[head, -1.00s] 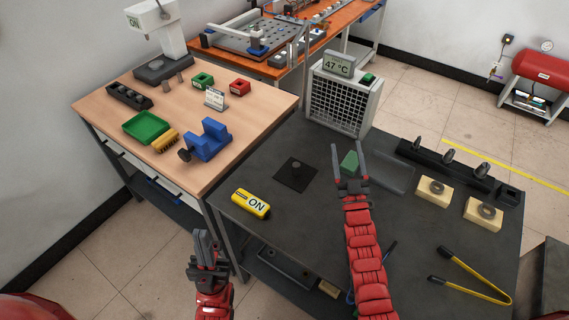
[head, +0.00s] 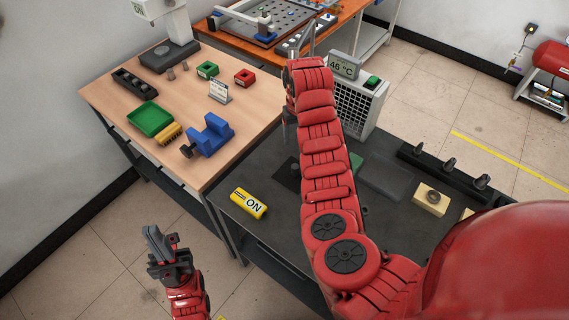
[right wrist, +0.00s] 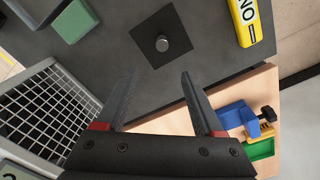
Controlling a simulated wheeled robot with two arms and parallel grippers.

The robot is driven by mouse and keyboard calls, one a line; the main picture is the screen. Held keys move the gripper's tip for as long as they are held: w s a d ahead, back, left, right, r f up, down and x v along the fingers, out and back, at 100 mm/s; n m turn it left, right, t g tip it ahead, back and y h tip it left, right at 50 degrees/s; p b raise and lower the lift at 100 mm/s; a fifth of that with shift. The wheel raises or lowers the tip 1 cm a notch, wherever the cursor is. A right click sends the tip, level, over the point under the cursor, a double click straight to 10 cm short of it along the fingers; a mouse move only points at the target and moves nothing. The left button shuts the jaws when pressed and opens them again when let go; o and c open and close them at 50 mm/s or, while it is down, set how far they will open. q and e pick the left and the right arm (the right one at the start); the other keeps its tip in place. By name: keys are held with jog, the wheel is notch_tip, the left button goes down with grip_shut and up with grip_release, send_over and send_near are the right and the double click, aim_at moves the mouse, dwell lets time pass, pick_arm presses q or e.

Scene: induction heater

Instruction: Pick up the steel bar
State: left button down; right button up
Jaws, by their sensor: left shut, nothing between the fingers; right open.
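The steel bar (right wrist: 163,43) shows in the right wrist view as a short grey cylinder seen from above. It stands on a dark square pad (right wrist: 143,30) on the black table. My right gripper (right wrist: 155,88) is open, its two fingers spread and pointing towards the bar, with nothing between them. The bar is ahead of the fingertips, apart from them. In the head view the pad (head: 286,178) is partly hidden by my right arm, and the bar is hard to make out. My left gripper (head: 160,243) is shut and empty, left of the black table.
A yellow ON block (head: 249,204) lies on the black table (head: 262,150). A grilled heater unit (head: 357,105) reading 46 °C stands at the back. The wooden table (head: 195,95) at left holds a blue vise (head: 210,137) and a green tray (head: 151,119).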

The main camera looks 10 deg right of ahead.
aim_at(295, 166)
jog(key=f+b, duration=0.2)
jog(key=f, duration=0.2)
jog(key=f+b, duration=0.3)
jog(key=f, duration=0.1)
jog(key=f+b, duration=0.3)
jog(key=shift+s+a+f, duration=0.25)
jog(key=shift+f, duration=0.15)
jog(key=shift+f+p, duration=0.1)
jog(key=shift+p, duration=0.35)
notch_tip(295, 166, down, 4)
jog(key=shift+w+d+r+p, duration=0.15)
jog(key=shift+r+p, duration=0.1)
jog(key=shift+p, duration=0.95)
jog(key=shift+f, duration=0.7)
grip_shut()
